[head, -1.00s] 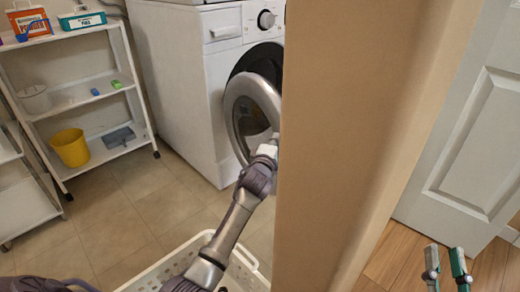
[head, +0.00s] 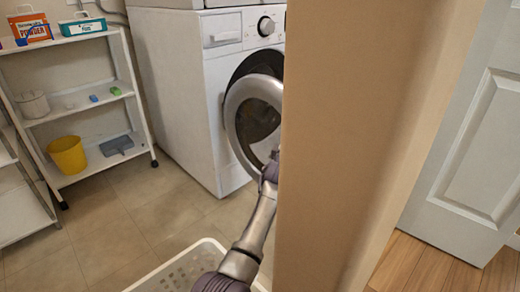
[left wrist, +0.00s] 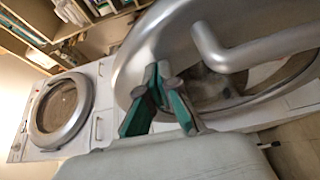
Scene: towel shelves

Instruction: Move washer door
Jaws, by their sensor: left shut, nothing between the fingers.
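The white washer (head: 172,100) stands at the back, partly hidden by the wall edge. Its round door, with a silver ring (head: 236,128) and dark glass, stands open, swung out toward me. My left arm reaches to the door's lower right side, and its fingers are not visible in the head view. In the left wrist view, my left gripper (left wrist: 163,74) is shut and empty, close in front of the silver door ring (left wrist: 140,62). Whether it touches the ring I cannot tell. My right gripper is out of view.
A tan wall end (head: 340,150) stands close to the right of my left arm. A white laundry basket (head: 178,270) is below the arm. A white shelf (head: 82,108) with a yellow bucket (head: 67,154) stands left. A round appliance door (left wrist: 62,108) shows in the wrist view.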

